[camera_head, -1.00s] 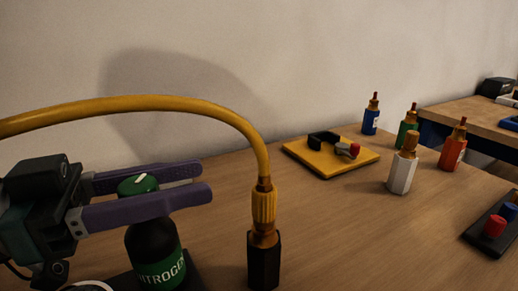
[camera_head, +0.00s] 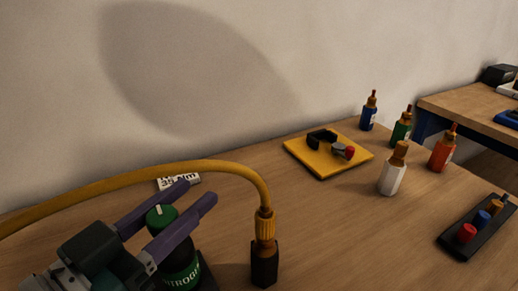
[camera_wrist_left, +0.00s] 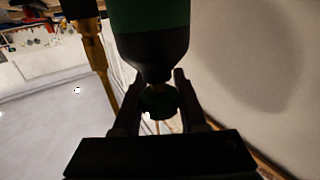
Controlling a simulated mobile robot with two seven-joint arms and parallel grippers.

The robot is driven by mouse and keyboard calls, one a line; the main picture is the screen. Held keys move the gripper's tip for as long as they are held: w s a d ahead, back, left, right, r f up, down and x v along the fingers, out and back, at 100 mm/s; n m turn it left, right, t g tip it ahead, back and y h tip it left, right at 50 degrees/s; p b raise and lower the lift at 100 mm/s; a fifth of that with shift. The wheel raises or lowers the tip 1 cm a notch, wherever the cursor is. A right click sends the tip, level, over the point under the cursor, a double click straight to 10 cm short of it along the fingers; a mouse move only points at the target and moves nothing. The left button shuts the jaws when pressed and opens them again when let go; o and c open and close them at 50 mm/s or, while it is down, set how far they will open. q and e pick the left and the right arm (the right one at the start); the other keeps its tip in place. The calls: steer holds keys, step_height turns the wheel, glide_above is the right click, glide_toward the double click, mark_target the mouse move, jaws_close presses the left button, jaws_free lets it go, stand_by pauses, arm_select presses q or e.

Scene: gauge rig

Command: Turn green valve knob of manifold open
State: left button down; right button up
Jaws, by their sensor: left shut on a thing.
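The green valve knob (camera_head: 160,215), with a short white mark on top, sits on the dark bottle (camera_head: 180,272) lettered "NITROG…" at the lower left. My left gripper (camera_head: 200,192) has its two purple fingers on either side of the knob, pointing up and right, and is shut on it. In the left wrist view, the knob (camera_wrist_left: 158,102) is between the dark fingers, with the bottle (camera_wrist_left: 148,45) above it in the picture. My right gripper is not in view.
A yellow hose (camera_head: 150,173) arches over the left gripper to a brass fitting on a black block (camera_head: 264,264), close right of the bottle. A yellow board (camera_head: 318,163), several small bottles and a dark tray (camera_head: 452,243) stand farther right. A white label (camera_head: 178,183) lies behind.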

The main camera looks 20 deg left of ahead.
mark_target(150, 231)
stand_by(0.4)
arm_select(q)
steer(key=shift+c, duration=2.2)
jaws_free()
steer(key=s, duration=0.5)
steer(key=s+a, duration=0.1)
steer(key=s, duration=0.1)
steer(key=shift+s+a+b, duration=0.1)
steer(key=shift+s+b, duration=0.1)
steer(key=shift+b, duration=0.1)
